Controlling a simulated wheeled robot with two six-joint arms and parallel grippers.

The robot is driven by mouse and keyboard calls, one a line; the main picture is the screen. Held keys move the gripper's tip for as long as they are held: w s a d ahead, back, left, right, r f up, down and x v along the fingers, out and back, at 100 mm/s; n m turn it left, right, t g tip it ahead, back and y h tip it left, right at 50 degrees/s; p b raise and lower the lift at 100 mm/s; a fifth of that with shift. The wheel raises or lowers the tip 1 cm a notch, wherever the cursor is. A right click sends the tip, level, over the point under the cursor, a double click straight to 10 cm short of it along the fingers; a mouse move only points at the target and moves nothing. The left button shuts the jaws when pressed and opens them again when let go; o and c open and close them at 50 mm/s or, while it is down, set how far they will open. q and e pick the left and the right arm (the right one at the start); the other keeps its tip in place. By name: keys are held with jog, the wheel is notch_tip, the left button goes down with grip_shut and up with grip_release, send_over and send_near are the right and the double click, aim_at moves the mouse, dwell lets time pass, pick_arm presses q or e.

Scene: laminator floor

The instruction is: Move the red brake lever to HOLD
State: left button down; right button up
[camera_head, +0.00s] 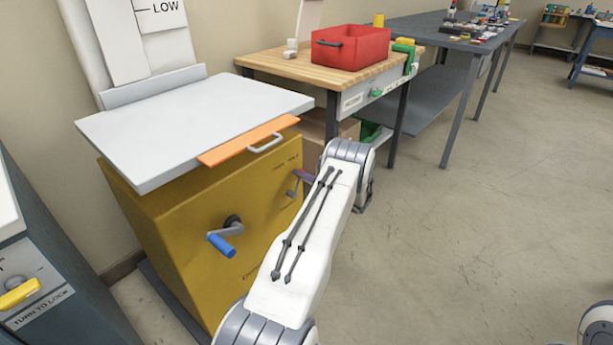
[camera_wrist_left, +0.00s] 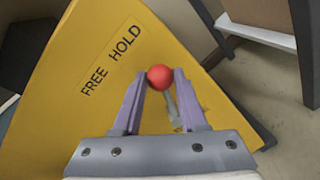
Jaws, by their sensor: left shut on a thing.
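The brake lever has a round red knob (camera_wrist_left: 160,77) and a grey shaft, on the yellow cabinet (camera_head: 222,240). In the left wrist view my left gripper (camera_wrist_left: 161,75) has its two purple fingers on either side of the knob, shut on it. The words FREE and HOLD (camera_wrist_left: 111,61) are printed on the yellow panel. The knob is nearer to HOLD than to FREE in that view, but I cannot tell the lever's exact setting. In the head view my left arm partly covers the lever area. My right gripper is not in view.
A crank with a blue handle (camera_head: 222,245) sticks out of the cabinet's front. Above it is a white top (camera_head: 190,115) with an orange strip and grey handle (camera_head: 265,143). A wooden bench with a red bin (camera_head: 350,47) stands behind. The floor to the right is clear.

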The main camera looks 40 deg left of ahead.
pick_arm(q)
jog(key=shift+c, duration=2.3)
grip_release()
jog(key=shift+w, duration=0.1)
jog(key=d+r+p, duration=0.1)
jog(key=d+p, duration=0.1)
jog(key=d, duration=0.8)
jog(key=shift+s+d+r, duration=0.15)
jog(key=shift+s+r, duration=0.05)
jog(key=shift+s, duration=0.05)
jog(key=shift+d+r, duration=0.1)
